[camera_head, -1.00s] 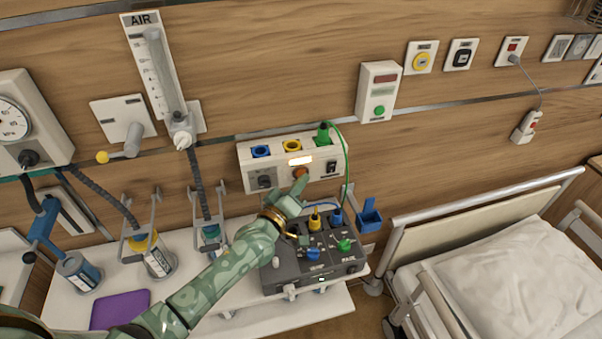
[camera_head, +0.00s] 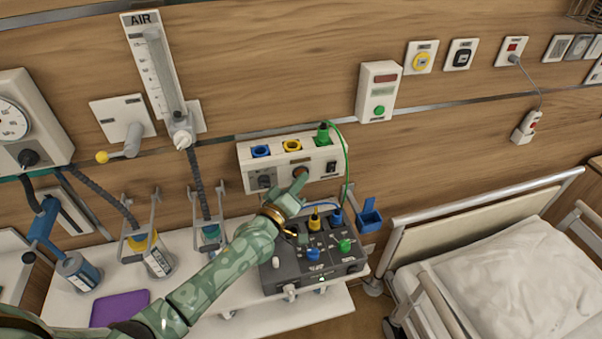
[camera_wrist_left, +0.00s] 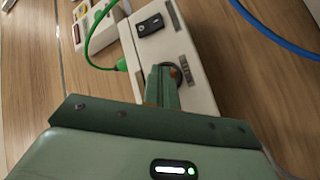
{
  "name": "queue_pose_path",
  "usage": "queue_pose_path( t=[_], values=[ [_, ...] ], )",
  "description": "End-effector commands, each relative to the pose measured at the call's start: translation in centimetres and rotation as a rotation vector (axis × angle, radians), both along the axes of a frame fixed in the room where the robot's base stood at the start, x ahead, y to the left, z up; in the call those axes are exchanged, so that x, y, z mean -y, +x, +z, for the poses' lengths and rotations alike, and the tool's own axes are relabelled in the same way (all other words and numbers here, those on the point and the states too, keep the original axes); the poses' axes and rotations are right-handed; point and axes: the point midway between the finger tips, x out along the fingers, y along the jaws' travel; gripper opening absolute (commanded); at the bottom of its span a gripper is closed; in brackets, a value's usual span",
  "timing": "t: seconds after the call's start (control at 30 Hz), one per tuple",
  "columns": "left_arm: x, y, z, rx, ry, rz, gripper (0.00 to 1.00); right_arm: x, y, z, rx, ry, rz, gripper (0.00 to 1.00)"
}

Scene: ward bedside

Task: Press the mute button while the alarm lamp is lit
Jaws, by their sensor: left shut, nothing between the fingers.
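The white wall panel (camera_head: 240,156) holds a round dark red button (camera_head: 300,171) at its lower middle. The strip just above the button, which looks like the alarm lamp (camera_head: 301,160), is dark now. My left gripper (camera_head: 302,178) is shut and empty, its tip at the button's lower edge. In the left wrist view the shut fingers (camera_wrist_left: 162,88) point at the panel (camera_wrist_left: 196,88) and cover most of a dark round part behind them. I cannot tell whether they touch it. My right gripper is out of view.
A green plug and cable (camera_head: 323,134) sit at the panel's upper right. A dark grey device (camera_head: 280,275) with coloured plugs stands on the shelf below my arm. A white box with a green button (camera_head: 378,92) and a bed (camera_head: 510,275) are to the right.

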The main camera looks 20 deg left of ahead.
Motion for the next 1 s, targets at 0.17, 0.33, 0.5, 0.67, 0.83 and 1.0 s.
queue_pose_path(
  t=[0.17, 0.33, 0.5, 0.67, 0.83, 1.0],
  values=[
    [0.0, -0.1, 0.1, 0.000, -0.001, 0.001, 0.00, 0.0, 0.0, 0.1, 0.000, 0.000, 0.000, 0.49],
    [0.4, -0.6, 0.1, -0.001, -0.002, 0.001, 0.00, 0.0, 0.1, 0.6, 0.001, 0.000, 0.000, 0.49],
    [0.8, -1.2, 0.1, 0.001, -0.001, 0.000, 0.00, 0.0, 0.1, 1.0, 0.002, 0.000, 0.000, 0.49],
    [0.8, -1.2, 0.0, 0.000, -0.001, 0.001, 0.00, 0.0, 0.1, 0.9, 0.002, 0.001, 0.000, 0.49],
    [0.9, -1.4, 0.0, 0.000, -0.001, 0.000, 0.00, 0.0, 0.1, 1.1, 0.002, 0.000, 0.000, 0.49],
    [1.7, -2.6, 0.3, 0.000, -0.002, 0.000, 0.00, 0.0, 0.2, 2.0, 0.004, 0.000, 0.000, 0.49]
  ],
)
